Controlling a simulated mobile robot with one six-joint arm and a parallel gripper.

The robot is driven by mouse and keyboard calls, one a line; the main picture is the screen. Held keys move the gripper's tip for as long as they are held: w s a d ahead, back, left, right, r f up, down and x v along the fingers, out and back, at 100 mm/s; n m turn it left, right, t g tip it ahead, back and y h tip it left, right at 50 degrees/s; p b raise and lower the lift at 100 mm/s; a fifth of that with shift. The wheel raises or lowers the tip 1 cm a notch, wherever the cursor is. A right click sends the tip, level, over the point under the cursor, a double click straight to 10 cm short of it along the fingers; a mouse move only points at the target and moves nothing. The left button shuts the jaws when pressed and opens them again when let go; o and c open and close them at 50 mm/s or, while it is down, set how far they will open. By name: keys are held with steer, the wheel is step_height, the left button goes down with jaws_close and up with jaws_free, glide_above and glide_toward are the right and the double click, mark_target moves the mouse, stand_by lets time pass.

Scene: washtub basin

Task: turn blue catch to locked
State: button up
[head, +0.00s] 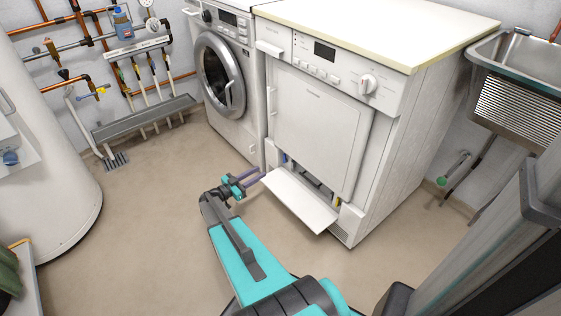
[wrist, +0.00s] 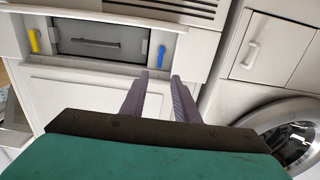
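The blue catch (wrist: 161,55) is a small lever on the right side of a recessed grey panel (wrist: 85,48) in the wrist view; its long side runs roughly upright in the picture. In the head view it is a tiny blue spot (head: 285,158) at the left end of the dryer's low opening. My gripper (wrist: 160,77) has two purple fingers apart with nothing between them. The fingertips point toward the blue catch and appear short of it. In the head view my gripper (head: 257,179) is low, just left of the open flap. Whether the catch is locked cannot be told.
A yellow catch (wrist: 34,40) sits on the panel's other side. The white flap (head: 300,201) hangs open in front of the dryer (head: 318,115). The washing machine (head: 221,80) stands to the left. The floor left of my arm is clear.

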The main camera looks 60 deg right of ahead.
mark_target(284, 158)
steer(key=b+x, duration=0.4)
steer(key=x, duration=0.8)
steer(key=shift+f, duration=0.2)
steer(key=shift+b+x, duration=0.3)
steer(key=shift+x, duration=0.55)
steer(key=shift+r, duration=0.15)
steer(key=shift+c, duration=0.4)
jaws_close()
steer(key=shift+s+d, duration=0.15)
